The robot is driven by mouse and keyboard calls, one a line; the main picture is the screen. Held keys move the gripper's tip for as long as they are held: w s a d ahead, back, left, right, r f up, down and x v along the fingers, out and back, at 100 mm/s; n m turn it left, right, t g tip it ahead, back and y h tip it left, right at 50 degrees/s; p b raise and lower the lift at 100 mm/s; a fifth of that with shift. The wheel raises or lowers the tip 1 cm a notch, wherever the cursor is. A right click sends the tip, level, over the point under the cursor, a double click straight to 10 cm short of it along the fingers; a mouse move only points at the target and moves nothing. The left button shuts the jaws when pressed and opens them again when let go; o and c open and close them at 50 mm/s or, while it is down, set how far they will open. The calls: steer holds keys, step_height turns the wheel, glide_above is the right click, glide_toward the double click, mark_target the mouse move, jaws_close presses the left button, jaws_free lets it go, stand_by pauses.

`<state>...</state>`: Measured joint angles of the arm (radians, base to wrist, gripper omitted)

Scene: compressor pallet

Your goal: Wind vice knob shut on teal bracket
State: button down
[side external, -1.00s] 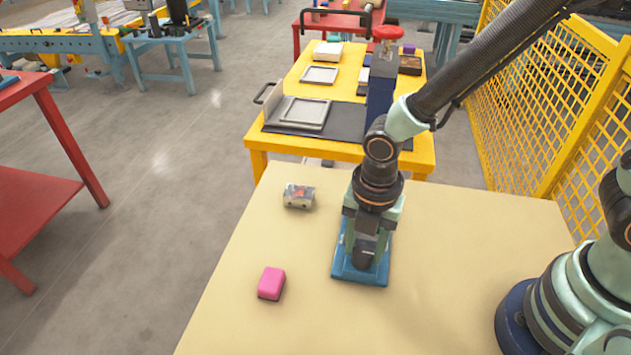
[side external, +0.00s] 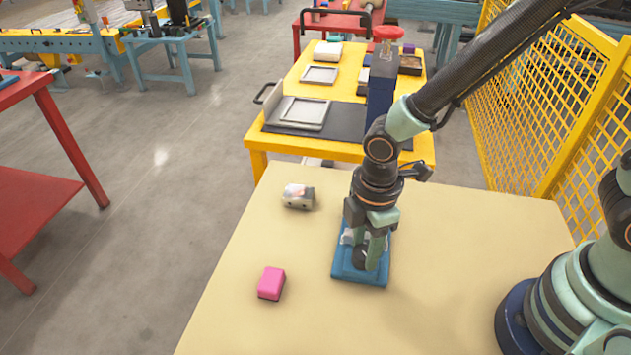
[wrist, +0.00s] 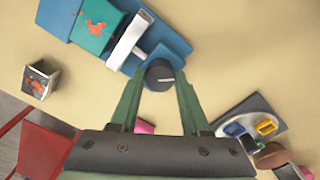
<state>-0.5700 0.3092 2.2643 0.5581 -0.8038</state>
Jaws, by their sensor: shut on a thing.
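The blue vice (side external: 345,272) sits on the tan table, mostly covered by my gripper in the side view. In the wrist view the vice (wrist: 172,42) runs across the top, with a silver jaw (wrist: 130,40). The teal bracket (wrist: 92,38), with an orange mark, lies on the far side of that jaw and looks close against it. The dark round knob (wrist: 160,72), with a white line on top, is at the vice's near end. My gripper (side external: 368,252) points down at the vice; its green fingers (wrist: 158,82) are shut on the knob from both sides.
A pink block (side external: 271,284) and a small grey box with a red mark (side external: 299,196) stand left of the vice. A yellow table (side external: 258,150) with trays is behind, and a yellow mesh fence (side external: 545,110) at right. The wrist view shows a tray with coloured pieces (wrist: 282,122) at right.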

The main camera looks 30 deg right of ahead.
steer(key=m, duration=0.5)
steer(key=shift+s+m, duration=0.1)
steer(key=shift+m, duration=0.2)
steer(key=m, duration=0.4)
steer(key=shift+a, duration=0.1)
steer(key=m, duration=1)
steer(key=shift+a, duration=0.1)
steer(key=m, duration=0.8)
steer(key=shift+m, duration=0.3)
steer(key=m, duration=0.4)
steer(key=shift+m, duration=2.2)
